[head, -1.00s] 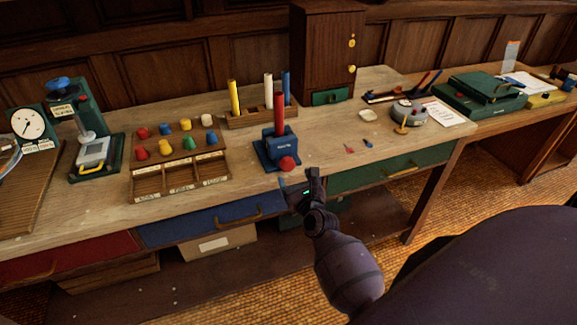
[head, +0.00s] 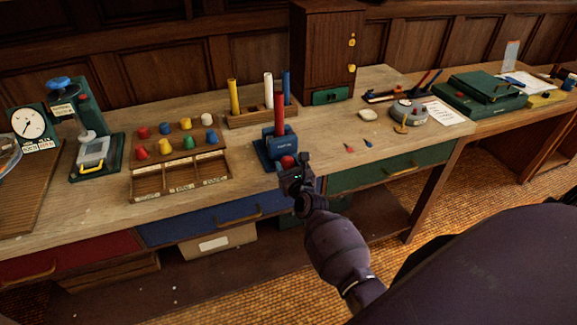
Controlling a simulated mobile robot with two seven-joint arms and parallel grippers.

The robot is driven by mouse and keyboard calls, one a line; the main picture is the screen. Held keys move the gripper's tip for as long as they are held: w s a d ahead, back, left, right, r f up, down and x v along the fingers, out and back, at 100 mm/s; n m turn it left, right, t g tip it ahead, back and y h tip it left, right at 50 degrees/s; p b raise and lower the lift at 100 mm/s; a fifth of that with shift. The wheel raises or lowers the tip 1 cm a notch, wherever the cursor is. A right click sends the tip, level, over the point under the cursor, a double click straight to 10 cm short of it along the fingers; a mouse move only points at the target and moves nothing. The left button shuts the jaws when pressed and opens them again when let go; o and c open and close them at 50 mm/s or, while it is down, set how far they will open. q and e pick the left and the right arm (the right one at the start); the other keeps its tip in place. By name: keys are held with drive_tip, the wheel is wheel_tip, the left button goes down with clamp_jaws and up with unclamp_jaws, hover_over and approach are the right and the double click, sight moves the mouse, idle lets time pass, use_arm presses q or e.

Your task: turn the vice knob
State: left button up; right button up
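The blue vice (head: 279,149) stands near the front edge of the bench, with a red rod (head: 279,115) upright in it. Its round red knob (head: 287,161) faces the front, and its lower part is hidden by my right gripper. My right gripper (head: 292,168) is at the knob, its fingers apart, one low on the left and one on the right of the knob. I cannot tell whether they touch it. My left gripper is not in view.
A wooden tray with several coloured caps (head: 178,191) lies left of the vice. A rack (head: 247,117) with yellow, white and blue rods stands behind it. The green drawer (head: 390,168) and blue drawer (head: 200,222) lie below the bench edge.

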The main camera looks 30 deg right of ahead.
drive_tip(key=c, duration=0.4)
drive_tip(key=shift+n, duration=0.3)
